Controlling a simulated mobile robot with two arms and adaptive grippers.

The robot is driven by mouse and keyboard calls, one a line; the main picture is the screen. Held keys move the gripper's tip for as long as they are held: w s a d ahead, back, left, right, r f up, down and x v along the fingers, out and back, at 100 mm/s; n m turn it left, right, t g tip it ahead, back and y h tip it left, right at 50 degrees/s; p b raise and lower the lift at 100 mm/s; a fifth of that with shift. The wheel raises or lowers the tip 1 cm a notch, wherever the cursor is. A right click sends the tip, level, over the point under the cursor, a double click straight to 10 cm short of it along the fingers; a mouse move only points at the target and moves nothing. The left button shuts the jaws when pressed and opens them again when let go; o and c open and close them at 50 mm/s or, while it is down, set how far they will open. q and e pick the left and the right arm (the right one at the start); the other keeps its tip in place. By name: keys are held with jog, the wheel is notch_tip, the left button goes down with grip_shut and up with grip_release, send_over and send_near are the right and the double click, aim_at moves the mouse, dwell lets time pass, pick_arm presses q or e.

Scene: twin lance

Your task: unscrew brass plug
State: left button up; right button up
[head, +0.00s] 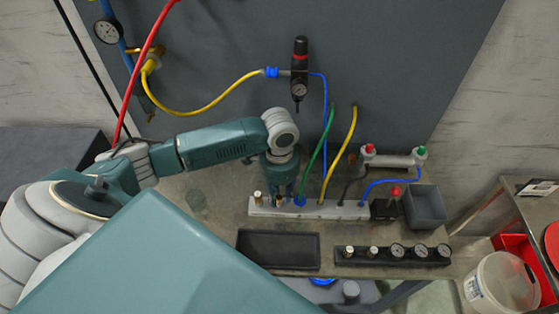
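A pale grey manifold bar (330,208) lies on the workbench with several coloured hoses rising from it. A brass plug (258,197) stands upright at its left end. Another brass fitting shows in part just right of it, below my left gripper. My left gripper (281,194) points down over the left part of the manifold, right of the end plug. Its fingers are small and dark here, and I cannot tell whether they touch or hold the fitting. My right gripper is not in view.
A black empty tray (278,233) lies in front of the manifold. A dark rail (385,262) with gauges and brass fittings is right of it. A grey bin (426,206) stands at the right. Green, yellow and blue hoses rise close beside my gripper.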

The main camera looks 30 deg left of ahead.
pick_arm(q)
grip_shut()
